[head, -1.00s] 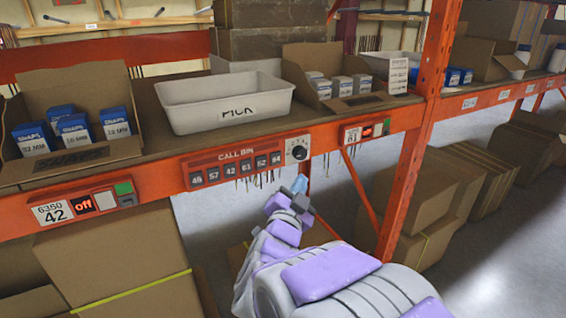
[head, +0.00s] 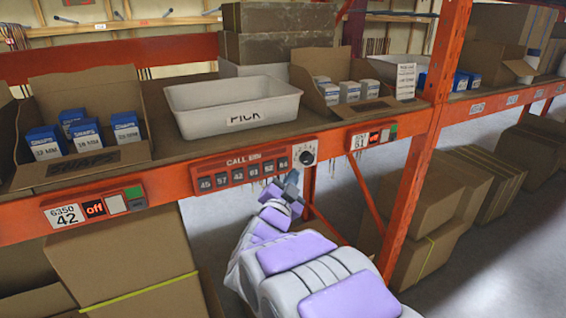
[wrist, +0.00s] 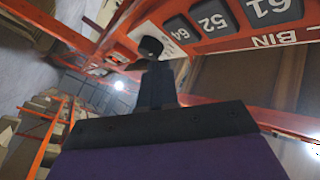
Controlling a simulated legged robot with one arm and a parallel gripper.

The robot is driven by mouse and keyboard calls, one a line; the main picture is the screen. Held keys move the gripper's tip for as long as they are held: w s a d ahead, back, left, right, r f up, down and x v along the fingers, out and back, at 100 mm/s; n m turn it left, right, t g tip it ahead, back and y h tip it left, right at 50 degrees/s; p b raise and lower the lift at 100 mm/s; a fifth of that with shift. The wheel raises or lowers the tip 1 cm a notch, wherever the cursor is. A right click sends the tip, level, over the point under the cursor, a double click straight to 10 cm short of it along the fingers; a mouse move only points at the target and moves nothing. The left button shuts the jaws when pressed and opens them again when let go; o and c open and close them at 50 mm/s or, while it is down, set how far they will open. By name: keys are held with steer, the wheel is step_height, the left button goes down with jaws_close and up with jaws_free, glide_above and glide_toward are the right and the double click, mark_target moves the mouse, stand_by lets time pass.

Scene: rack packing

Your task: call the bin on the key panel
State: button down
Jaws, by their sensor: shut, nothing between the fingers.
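The red CALL BIN key panel (head: 240,168) is fixed to the shelf's front beam. It carries a row of dark numbered keys and a black dial (head: 306,156) on a white plate at its right end. My gripper (head: 291,182) is shut and empty, just below the right end of the key row and the dial. In the wrist view the panel appears upside down, with key 61 (wrist: 269,8), key 52 (wrist: 212,20) and key 64 (wrist: 180,31) in sight. The dark fingers (wrist: 157,85) overlap the dial area there; I cannot tell whether they touch anything.
A white PICK bin (head: 235,108) stands on the shelf above the panel. A carton of blue boxes (head: 85,165) is at left. An orange upright (head: 420,160) stands to the right.

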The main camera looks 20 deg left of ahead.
mark_target(283, 164)
steer(key=shift+w+a+p, duration=0.4)
steer(key=shift+w+a, duration=0.35)
steer(key=shift+a, duration=0.15)
steer(key=shift+d, duration=0.1)
steer(key=shift+r, duration=0.1)
stand_by(1.2)
steer(key=shift+w+a+p, duration=0.2)
steer(key=shift+a+p, duration=0.15)
steer(key=shift+w+a+r, duration=0.1)
steer(key=shift+w+a, duration=0.15)
steer(key=shift+a, duration=0.05)
stand_by(0.7)
steer(key=shift+s+d, duration=0.1)
stand_by(0.3)
steer(key=shift+s+d, duration=0.45)
steer(key=shift+d, duration=0.05)
